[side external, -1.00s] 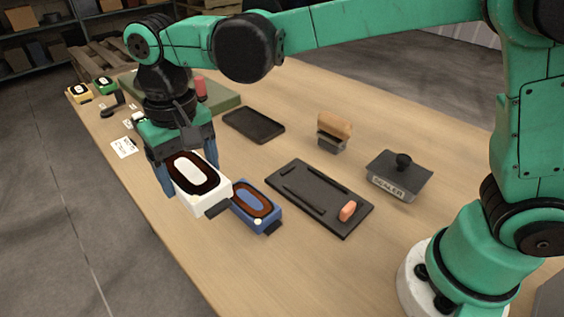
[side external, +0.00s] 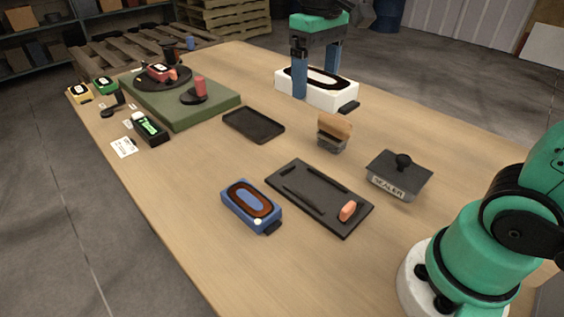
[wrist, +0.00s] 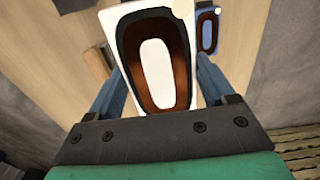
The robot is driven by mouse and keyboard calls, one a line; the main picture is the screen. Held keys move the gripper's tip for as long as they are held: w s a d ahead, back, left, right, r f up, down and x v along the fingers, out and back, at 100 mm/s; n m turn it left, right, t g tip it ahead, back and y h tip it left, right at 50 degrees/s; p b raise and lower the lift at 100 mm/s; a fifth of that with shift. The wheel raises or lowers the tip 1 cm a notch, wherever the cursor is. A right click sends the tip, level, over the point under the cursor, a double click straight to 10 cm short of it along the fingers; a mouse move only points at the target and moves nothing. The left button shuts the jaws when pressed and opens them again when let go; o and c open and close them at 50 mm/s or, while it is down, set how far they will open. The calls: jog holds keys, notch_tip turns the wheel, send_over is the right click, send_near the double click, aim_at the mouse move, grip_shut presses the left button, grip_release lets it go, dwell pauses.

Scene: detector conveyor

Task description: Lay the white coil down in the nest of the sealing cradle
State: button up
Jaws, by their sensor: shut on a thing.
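My gripper (side external: 316,82) is shut on the white coil (side external: 311,96), with one blue finger on each side of it. The coil is a white block with a dark oval winding around a white centre and a small dark tab at one end. In the wrist view the coil (wrist: 155,72) lies between the fingers (wrist: 160,95). It is held over the back right of the table; its height is hard to tell. The sealing cradle seems to be the dark flat tray (side external: 318,205) with raised rails and a salmon block. The coil is apart from it, beyond it.
A blue coil (side external: 239,208) lies left of the tray. A dark lid marked SEALER (side external: 400,177) with a knob stands to its right. A small tan-topped box (side external: 333,135) and an empty dark tray (side external: 253,125) lie behind it. A green platform (side external: 185,107) is at back left.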

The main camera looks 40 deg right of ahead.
jog(key=shift+s+d+f, duration=0.5)
jog(key=shift+d, duration=0.3)
send_over(316, 190)
notch_tip(316, 190, down, 14)
jog(key=shift+f, duration=2.55)
jog(key=shift+f, duration=0.1)
jog(key=o, duration=1.4)
jog(key=r+t, duration=0.2)
jog(key=r, duration=0.2)
jog(key=a+r+t, duration=0.1)
jog(key=r+t, duration=0.1)
jog(key=r, duration=0.2)
jog(key=s+a+r+t, duration=0.1)
jog(key=r+t, duration=0.2)
jog(key=r, duration=0.1)
jog(key=shift+s, duration=0.1)
